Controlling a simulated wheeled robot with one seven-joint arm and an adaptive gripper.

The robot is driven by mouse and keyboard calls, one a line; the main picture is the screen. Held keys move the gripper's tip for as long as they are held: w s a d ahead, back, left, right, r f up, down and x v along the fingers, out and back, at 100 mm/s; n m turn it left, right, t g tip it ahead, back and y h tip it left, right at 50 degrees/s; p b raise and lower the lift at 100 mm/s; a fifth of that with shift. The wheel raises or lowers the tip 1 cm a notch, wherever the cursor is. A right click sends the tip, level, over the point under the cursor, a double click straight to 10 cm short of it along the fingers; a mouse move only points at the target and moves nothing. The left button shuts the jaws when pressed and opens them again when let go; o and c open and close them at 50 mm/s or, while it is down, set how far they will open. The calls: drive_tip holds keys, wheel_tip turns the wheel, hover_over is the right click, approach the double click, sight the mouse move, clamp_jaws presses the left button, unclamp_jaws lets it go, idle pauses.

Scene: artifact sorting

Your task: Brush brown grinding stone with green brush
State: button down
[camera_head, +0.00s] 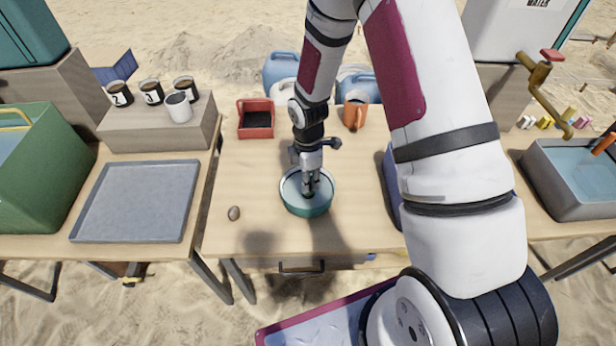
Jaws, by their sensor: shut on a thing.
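My gripper (310,186) points down into a teal round bowl (306,207) in the middle of the table. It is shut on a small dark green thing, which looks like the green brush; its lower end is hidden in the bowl.
A grey tray (137,200) lies empty on the left table. A red box (255,119) and an orange mug (355,113) stand behind the bowl. A grey water basin (577,208) is at the right. The table's front left is mostly clear.

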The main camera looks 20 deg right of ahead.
drive_tip(key=shift+r+p, duration=2.05)
drive_tip(key=shift+r, duration=2.5)
